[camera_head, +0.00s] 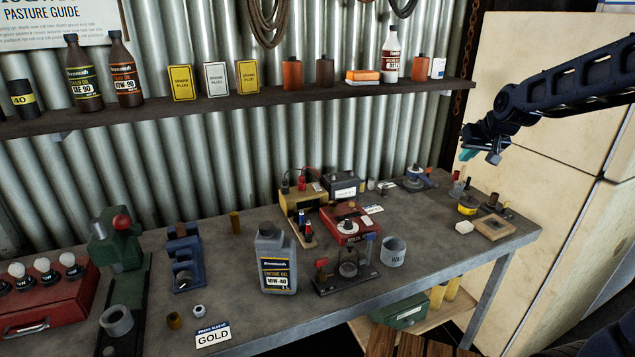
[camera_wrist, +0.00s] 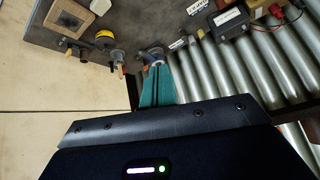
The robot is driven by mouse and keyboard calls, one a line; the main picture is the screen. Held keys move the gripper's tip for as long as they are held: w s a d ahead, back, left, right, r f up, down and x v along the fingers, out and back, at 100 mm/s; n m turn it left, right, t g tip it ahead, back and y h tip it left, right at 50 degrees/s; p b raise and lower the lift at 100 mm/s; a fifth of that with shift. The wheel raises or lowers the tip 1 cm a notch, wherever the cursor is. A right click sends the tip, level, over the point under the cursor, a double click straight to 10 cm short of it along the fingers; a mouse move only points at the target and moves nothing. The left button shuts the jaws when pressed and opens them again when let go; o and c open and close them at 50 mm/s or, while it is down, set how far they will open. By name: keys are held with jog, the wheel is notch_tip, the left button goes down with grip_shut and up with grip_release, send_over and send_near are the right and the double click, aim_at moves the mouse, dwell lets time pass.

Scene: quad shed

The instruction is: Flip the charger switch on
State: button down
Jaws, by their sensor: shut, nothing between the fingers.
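My gripper (camera_head: 468,154) is held in the air above the right end of the bench, in front of the pale cabinet. Its teal fingers, also in the wrist view (camera_wrist: 157,80), are closed together and empty. A yellowish box (camera_head: 291,203) with red and black posts and a wire stands at the back middle of the bench, left of a dark battery-like box (camera_head: 343,186). A red box (camera_head: 336,233) with a round dial is in front of them, beside a small label (camera_head: 373,209). I cannot tell for certain which is the charger; no switch position is readable.
The bench (camera_head: 215,260) also carries a grey oil bottle (camera_head: 273,262), a stand with red and blue posts (camera_head: 347,275), a grey cup (camera_head: 393,251), a blue device (camera_head: 417,180) and a yellow tin (camera_head: 467,206). A loaded shelf (camera_head: 270,103) runs above. Air around my gripper is clear.

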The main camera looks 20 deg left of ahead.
jog(key=w+a+f+n+y, duration=0.1)
jog(key=a+f, duration=0.3)
jog(key=a, duration=0.9)
jog(key=w+a+f+n+y, duration=0.1)
jog(key=a+f, duration=0.3)
jog(key=a, duration=1)
jog(key=a+f+n+t+y, duration=0.1)
jog(key=a+f, duration=0.3)
jog(key=a, duration=1)
jog(key=shift+w+a+f+n+y, duration=0.2)
jog(key=shift+w+a+n+y, duration=0.15)
jog(key=shift+n, duration=0.55)
jog(key=shift+w+f, duration=0.1)
jog(key=shift+w, duration=0.05)
send_over(317, 187)
jog(key=d, duration=0.1)
jog(key=f, duration=0.3)
jog(key=s+f, duration=0.1)
jog(key=f, duration=0.1)
jog(key=shift+f, duration=0.3)
jog(key=f, duration=0.3)
jog(key=shift+w+a, duration=0.25)
jog(key=shift+w, duration=0.1)
jog(key=shift+a+f, duration=0.1)
jog(key=shift+f, duration=0.5)
